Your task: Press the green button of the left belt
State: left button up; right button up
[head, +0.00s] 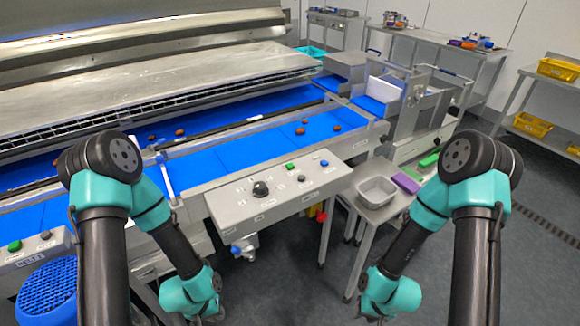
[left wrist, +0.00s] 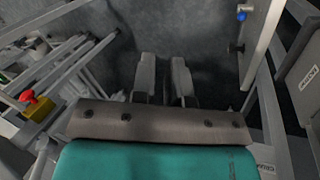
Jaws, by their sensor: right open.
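A green button (head: 14,246) sits on a grey control box (head: 38,250) at the far left of the head view, beside a grey knob. My left gripper (head: 212,316) hangs low in front of the machine, away from both buttons. In the left wrist view its two fingers (left wrist: 163,80) are apart with nothing between them. My right gripper (head: 375,318) is low at the bottom edge, open, right of the middle panel.
Blue belts (head: 210,161) carry several dates. A metal tray (head: 377,191) and a purple block (head: 407,183) are on a small table at right. A blue mesh item (head: 47,293) stands at lower left. The left wrist view shows a red button (left wrist: 28,97) on yellow.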

pick_arm(q)
grip_shut()
dwell(0.3)
dwell(0.8)
